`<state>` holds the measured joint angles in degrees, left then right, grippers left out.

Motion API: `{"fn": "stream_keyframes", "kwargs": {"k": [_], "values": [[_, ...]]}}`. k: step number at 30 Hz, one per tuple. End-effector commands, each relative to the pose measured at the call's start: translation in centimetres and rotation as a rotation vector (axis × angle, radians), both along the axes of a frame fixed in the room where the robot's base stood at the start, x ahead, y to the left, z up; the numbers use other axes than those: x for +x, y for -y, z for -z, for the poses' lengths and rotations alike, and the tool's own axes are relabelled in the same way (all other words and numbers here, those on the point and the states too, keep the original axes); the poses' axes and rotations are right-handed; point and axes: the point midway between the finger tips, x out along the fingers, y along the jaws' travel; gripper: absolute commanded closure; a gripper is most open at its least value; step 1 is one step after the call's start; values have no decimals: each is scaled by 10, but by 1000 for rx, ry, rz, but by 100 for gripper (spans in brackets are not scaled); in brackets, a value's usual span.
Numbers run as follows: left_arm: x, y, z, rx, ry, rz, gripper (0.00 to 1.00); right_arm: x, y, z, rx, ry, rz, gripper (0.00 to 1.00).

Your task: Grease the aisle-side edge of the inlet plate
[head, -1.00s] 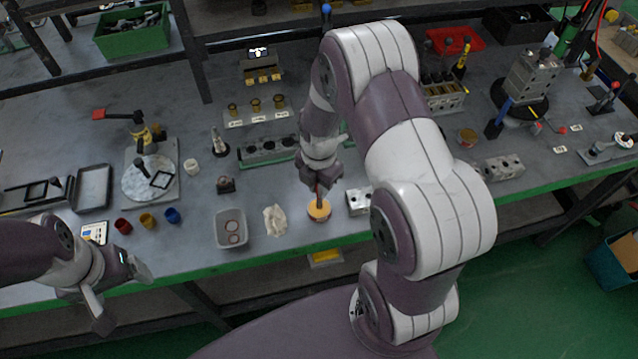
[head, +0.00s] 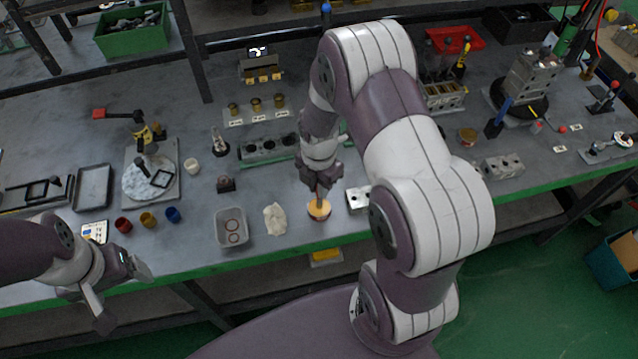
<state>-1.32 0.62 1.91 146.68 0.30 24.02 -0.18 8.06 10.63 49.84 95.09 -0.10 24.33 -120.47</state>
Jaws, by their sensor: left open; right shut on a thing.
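My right gripper (head: 320,184) is shut on a thin dark tool, perhaps a brush (head: 320,196), which points down at a round tin of orange-yellow grease (head: 319,210) near the table's front edge. The tool's tip is at the grease; I cannot tell how deep it is. My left gripper (head: 122,290) is open and empty, in front of the table's edge at lower left. I cannot tell which piece is the inlet plate. A silver block with holes (head: 357,199) sits right of the tin, partly behind my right arm. Another holed block (head: 503,167) lies further right.
A valve stack (head: 530,75) stands on a dark turntable at back right.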

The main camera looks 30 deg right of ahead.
Motion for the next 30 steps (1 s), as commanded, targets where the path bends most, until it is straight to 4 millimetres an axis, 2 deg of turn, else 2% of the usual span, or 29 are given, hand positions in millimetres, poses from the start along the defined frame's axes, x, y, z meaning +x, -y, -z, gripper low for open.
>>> {"fn": "stream_keyframes", "kwargs": {"k": [10, 14, 30], "values": [[0, 0, 1, 0, 0, 0, 16, -2, 0, 2, 1, -5, 0, 100], [0, 0, -4, 0, 0, 0, 16, -2, 0, -3, 1, -6, 0, 100], [0, 0, -60, 0, 0, 0, 16, -1, 0, -64, 0, -2, 0, 100]]}}
